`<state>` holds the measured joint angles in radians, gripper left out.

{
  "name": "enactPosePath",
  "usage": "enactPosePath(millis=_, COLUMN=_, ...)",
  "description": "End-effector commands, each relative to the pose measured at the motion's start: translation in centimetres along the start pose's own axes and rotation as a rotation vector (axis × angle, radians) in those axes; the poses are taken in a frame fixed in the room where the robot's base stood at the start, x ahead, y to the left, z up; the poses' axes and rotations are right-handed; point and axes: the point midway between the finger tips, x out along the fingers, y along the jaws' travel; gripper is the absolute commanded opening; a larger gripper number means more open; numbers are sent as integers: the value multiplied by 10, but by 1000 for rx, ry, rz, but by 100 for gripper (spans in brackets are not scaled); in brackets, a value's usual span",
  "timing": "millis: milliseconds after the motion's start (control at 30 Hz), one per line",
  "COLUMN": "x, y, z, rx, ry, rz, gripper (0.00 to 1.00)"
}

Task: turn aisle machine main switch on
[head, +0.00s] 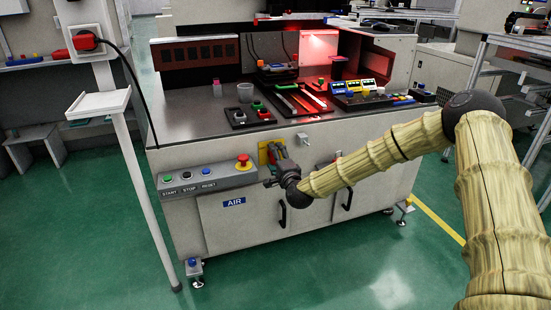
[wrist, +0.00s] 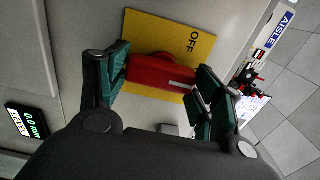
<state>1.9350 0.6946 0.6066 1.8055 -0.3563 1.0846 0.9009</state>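A red switch handle (wrist: 162,74) sits on a yellow plate (wrist: 150,25) marked OFF, close up in the wrist view. My gripper (wrist: 160,78) has one green-padded finger at each end of the handle. The fingers stand well apart with the handle between them; whether both press on it I cannot tell. The handle has a pale line near its right end. In the head view my gripper (head: 277,158) is at the machine's front, over the yellow plate (head: 263,154), and it and the arm hide the handle there.
A button panel (head: 208,178) with a red emergency knob (head: 243,161) is just left of my gripper. Black door handles (head: 282,213) stick out below. The worktop (head: 190,118) above holds trays and small parts. In the wrist view a lit display (wrist: 28,122) is at the lower left.

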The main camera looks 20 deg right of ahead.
Motion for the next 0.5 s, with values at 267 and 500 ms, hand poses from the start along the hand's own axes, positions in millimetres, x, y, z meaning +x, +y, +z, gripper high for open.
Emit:
enactPosePath(millis=267, x=0, y=0, z=0, rx=-1, ry=-1, rz=0, gripper=86)
enactPosePath(millis=500, x=-4, y=0, z=1, rx=-1, ry=-2, rz=1, gripper=86)
